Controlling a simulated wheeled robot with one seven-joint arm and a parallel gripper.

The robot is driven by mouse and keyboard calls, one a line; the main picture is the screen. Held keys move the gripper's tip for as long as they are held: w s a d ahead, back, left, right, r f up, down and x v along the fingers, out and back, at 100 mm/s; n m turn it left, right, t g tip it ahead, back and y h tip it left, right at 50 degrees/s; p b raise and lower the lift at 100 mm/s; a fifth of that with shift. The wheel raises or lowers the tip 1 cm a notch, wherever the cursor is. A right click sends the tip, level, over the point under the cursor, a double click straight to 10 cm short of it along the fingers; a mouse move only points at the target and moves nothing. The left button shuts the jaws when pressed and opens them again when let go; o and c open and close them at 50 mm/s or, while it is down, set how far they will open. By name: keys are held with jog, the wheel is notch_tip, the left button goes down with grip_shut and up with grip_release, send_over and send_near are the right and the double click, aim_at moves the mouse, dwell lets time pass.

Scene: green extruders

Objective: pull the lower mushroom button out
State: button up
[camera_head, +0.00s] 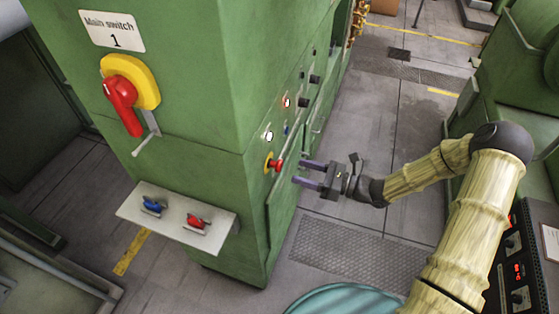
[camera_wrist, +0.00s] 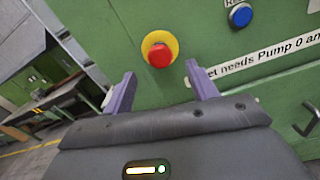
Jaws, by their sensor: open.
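The lower mushroom button (camera_head: 276,165) is red on a yellow collar, on the side face of the green cabinet. In the wrist view its red head (camera_wrist: 159,55) shows in front of the yellow ring (camera_wrist: 173,43), beyond and between my fingertips. My gripper (camera_head: 302,173) has two purple fingers, spread open and empty. It stands a short way to the right of the button in the head view, with the fingers pointing at the cabinet. The fingers also show in the wrist view (camera_wrist: 160,83). I see no contact with the button.
A blue button (camera_wrist: 240,15) and a label strip (camera_wrist: 265,57) are beside the red button. The cabinet (camera_head: 190,60) carries a red main switch (camera_head: 121,92). A small shelf (camera_head: 180,231) with blue and red padlock-like items juts out at its corner.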

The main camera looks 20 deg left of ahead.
aim_at(282, 166)
jog(key=a+p, duration=0.1)
jog(key=a, duration=0.4)
jog(key=a+p, duration=0.1)
jog(key=a, duration=0.1)
jog(key=shift+w+a+p, duration=0.3)
jog(key=shift+a, duration=0.1)
grip_shut()
jog(key=shift+d, duration=0.55)
grip_release()
jog(key=shift+d, duration=0.15)
